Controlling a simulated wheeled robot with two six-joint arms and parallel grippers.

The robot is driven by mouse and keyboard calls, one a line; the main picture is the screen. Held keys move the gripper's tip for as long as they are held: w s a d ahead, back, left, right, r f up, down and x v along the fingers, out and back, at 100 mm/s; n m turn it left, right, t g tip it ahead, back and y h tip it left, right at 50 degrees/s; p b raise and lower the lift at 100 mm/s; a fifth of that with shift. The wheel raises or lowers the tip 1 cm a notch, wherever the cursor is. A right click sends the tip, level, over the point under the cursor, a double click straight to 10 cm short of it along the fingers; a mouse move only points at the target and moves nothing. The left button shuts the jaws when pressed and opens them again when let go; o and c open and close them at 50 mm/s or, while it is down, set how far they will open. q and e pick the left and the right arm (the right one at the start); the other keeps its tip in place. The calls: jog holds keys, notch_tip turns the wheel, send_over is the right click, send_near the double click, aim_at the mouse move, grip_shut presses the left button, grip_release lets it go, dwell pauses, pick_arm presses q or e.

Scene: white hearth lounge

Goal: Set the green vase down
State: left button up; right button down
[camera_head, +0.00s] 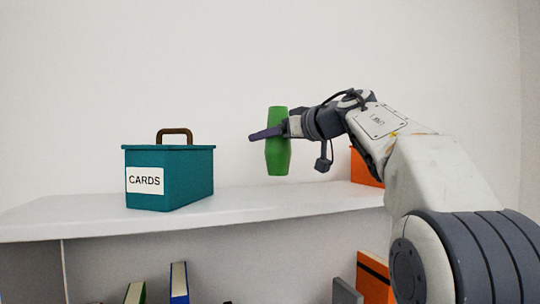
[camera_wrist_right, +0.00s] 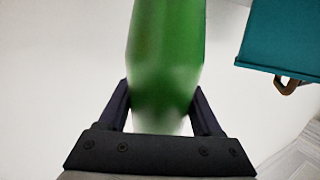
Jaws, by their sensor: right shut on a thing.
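The green vase (camera_head: 278,158) is upright in the head view, held in my right gripper (camera_head: 270,133) around its middle. Its base shows a little above the white shelf top in that view, and I see no contact with the shelf. In the right wrist view the vase (camera_wrist_right: 165,60) fills the space between the two dark fingers of the right gripper (camera_wrist_right: 165,108), one on each side. My left gripper is in neither view.
A teal box (camera_head: 170,178) labelled CARDS with a brown handle stands on the white shelf (camera_head: 255,203) to the left. An orange box (camera_head: 366,168) sits at the right, partly behind my arm. The shelf between them is clear. Several books stand below.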

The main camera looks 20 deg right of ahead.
aim_at(272, 153)
notch_tip(272, 153, down, 2)
jog(key=shift+s+d, duration=0.1)
jog(key=shift+s, duration=0.05)
jog(key=shift+f, duration=0.95)
jog(key=shift+c, duration=0.3)
grip_release()
jog(key=shift+f, duration=0.1)
jog(key=shift+s+d, duration=0.15)
jog(key=shift+s, duration=0.05)
jog(key=b+v, duration=0.3)
jog(key=v, duration=0.7)
jog(key=shift+s+d, duration=0.1)
jog(key=shift+s, duration=0.15)
jog(key=shift+s+d, duration=0.15)
jog(key=shift+s, duration=0.3)
